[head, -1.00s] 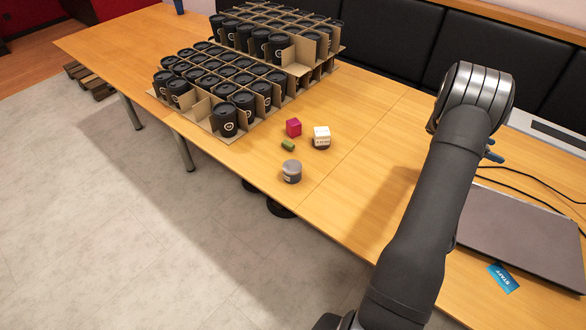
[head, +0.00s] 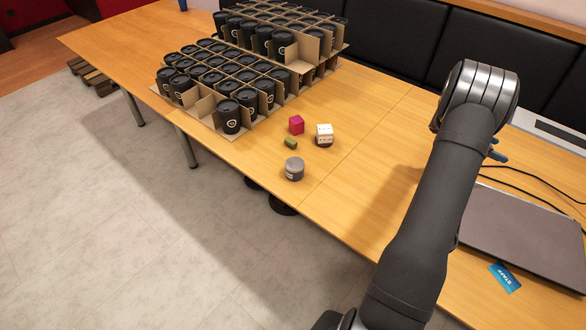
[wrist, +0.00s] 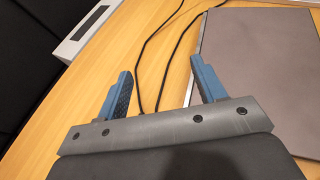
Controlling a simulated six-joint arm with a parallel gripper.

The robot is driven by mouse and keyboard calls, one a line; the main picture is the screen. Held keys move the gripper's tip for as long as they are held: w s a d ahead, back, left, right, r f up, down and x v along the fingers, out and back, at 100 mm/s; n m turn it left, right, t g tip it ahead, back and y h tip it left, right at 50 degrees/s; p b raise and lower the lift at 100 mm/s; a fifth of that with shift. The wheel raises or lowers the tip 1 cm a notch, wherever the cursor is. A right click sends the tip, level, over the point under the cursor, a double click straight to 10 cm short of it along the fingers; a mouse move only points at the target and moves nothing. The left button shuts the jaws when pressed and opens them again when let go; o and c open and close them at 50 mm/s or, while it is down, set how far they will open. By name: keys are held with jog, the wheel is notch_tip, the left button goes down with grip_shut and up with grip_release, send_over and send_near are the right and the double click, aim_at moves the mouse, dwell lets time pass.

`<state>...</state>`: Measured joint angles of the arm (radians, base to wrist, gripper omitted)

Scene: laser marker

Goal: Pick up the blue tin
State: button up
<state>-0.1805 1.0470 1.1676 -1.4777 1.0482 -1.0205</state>
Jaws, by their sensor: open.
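A small round grey-blue tin (head: 294,169) stands upright near the table's front edge in the head view; it looks more grey than blue. It is not in the wrist view. My gripper (wrist: 162,66) is open and empty in the wrist view, its blue fingers spread above the table beside the laptop. In the head view only a bit of a blue finger (head: 497,154) shows behind my arm, far to the right of the tin.
Near the tin are a magenta cube (head: 296,125), a small green piece (head: 291,143) and a white block (head: 324,133) with dark markings. Cardboard trays (head: 211,120) of black cups stand behind left. A laptop (head: 520,235), cables and a blue card (head: 505,278) lie right. Table between tin and arm is clear.

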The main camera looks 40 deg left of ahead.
jog(key=o, duration=0.5)
jog(key=shift+c, duration=0.2)
jog(key=m+g+y, duration=0.5)
jog(key=g+y, duration=0.2)
jog(key=y, duration=0.5)
send_near(294, 163)
notch_tip(294, 163, down, 5)
jog(key=shift+w+a, duration=0.1)
jog(key=shift+a, duration=0.1)
jog(key=shift+f, duration=3.2)
